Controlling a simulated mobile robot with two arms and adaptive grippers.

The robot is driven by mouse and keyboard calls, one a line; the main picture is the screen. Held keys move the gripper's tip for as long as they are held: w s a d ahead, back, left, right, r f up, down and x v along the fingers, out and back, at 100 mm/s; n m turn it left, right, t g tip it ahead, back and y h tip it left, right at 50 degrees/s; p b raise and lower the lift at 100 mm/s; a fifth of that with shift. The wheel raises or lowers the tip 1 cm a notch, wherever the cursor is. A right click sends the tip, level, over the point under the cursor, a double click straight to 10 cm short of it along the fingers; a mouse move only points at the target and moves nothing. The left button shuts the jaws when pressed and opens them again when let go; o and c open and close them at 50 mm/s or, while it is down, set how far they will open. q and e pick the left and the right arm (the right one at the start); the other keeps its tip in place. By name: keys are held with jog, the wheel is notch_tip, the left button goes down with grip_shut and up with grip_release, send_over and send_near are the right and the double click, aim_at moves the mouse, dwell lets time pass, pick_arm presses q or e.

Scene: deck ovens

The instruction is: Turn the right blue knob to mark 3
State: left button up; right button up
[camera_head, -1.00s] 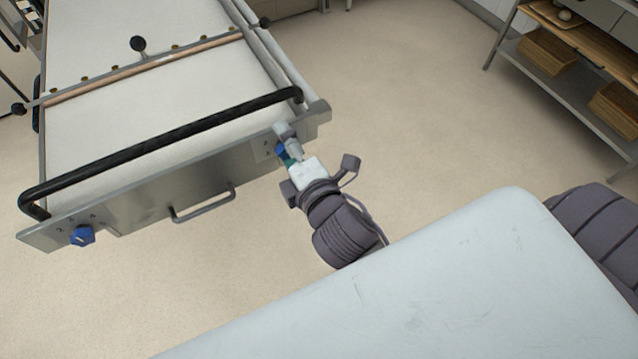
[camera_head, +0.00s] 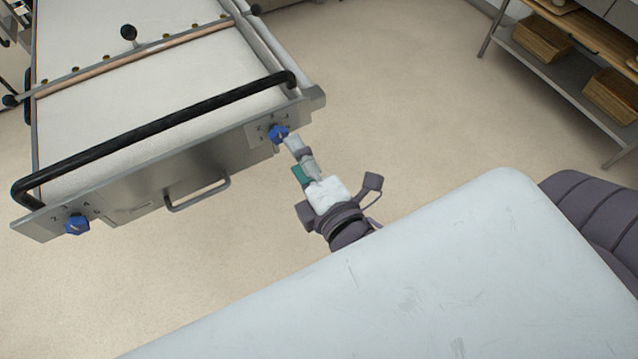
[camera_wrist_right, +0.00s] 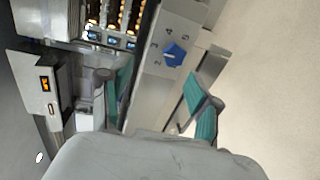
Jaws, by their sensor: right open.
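The right blue knob (camera_head: 278,134) is on the front panel of the steel loader, near its right end. It also shows in the right wrist view (camera_wrist_right: 174,54), with dark marks on the panel beside it. I cannot tell surely which mark it points to. My right gripper (camera_head: 297,152) is just in front of the knob, below and right of it in the head view. In the wrist view its teal-padded fingers (camera_wrist_right: 160,90) are spread apart with nothing between them, and the knob lies beyond them, clear of both. My left gripper is not in view.
A second blue knob (camera_head: 77,224) is at the panel's left end. A black bar (camera_head: 160,130) runs above the panel, and a steel handle (camera_head: 198,193) sticks out below. A shelf rack with wooden crates (camera_head: 541,37) stands at the back right. Open floor lies between.

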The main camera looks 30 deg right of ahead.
jog(key=s+p, duration=0.1)
jog(key=s, duration=0.5)
jog(key=shift+s+r+p, duration=0.15)
jog(key=shift+s+p, duration=0.15)
jog(key=shift+d, duration=0.1)
dwell(0.3)
dwell(0.4)
jog(key=s+a+f+m+g+y, duration=0.1)
jog(key=s+f+m+g, duration=0.15)
jog(key=f, duration=0.95)
jog(key=s+a+f+m+g, duration=0.1)
jog(key=f+g, duration=0.2)
jog(key=f, duration=1)
jog(key=s+a+f+m+g+y, duration=0.1)
jog(key=s+f+m+g, duration=0.1)
jog(key=f, duration=1)
jog(key=s+d+f+m+g+h, duration=0.1)
jog(key=s+d+f+m+g, duration=0.3)
jog(key=s+f, duration=0.4)
jog(key=s+d+f+m+g+h+b, duration=0.1)
jog(key=s+d+f+m+g, duration=0.3)
jog(key=f, duration=1)
jog(key=s+d+m, duration=0.3)
jog(key=s+d, duration=0.2)
jog(key=shift+f, duration=0.25)
